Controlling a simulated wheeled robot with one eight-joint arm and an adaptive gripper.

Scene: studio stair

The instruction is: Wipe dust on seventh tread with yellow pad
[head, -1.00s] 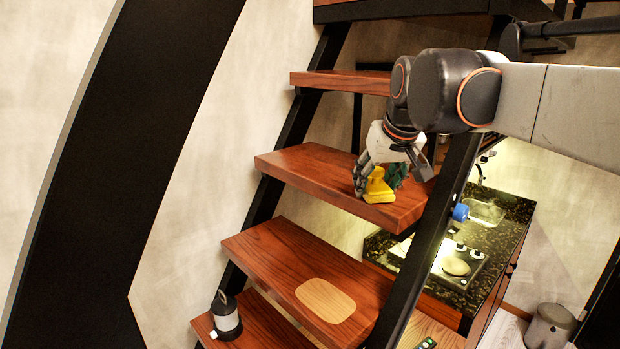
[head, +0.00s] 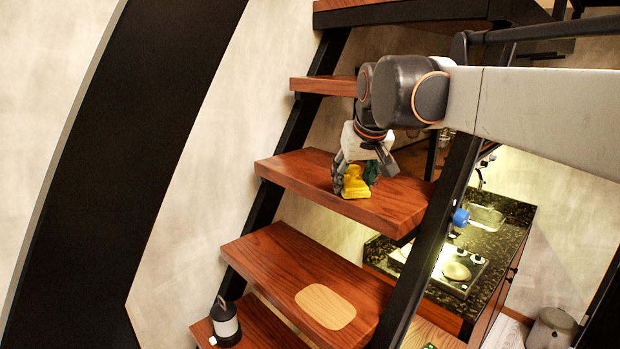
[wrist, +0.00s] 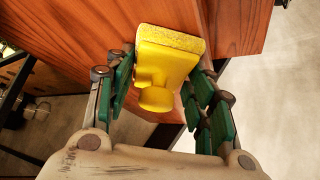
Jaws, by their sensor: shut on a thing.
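The yellow pad (head: 355,182) has a knob-like grip and a flat, speckled face. My gripper (head: 354,172) is shut on it, with green-padded fingers either side, as the wrist view shows around the pad (wrist: 165,65). The pad is at the top of a reddish wooden tread (head: 310,175), around its middle, and seems to touch the wood; exact contact is hard to tell. I cannot make out any dust on this tread in either view. The tread also shows in the wrist view (wrist: 75,25).
The tread below (head: 275,260) bears a pale rounded board or patch (head: 326,306). A black and white lantern-like object (head: 225,322) stands on a lower tread at left. Black stringers (head: 425,260) flank the treads. Another tread (head: 320,86) is above. A kitchen counter (head: 480,250) lies beyond, right.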

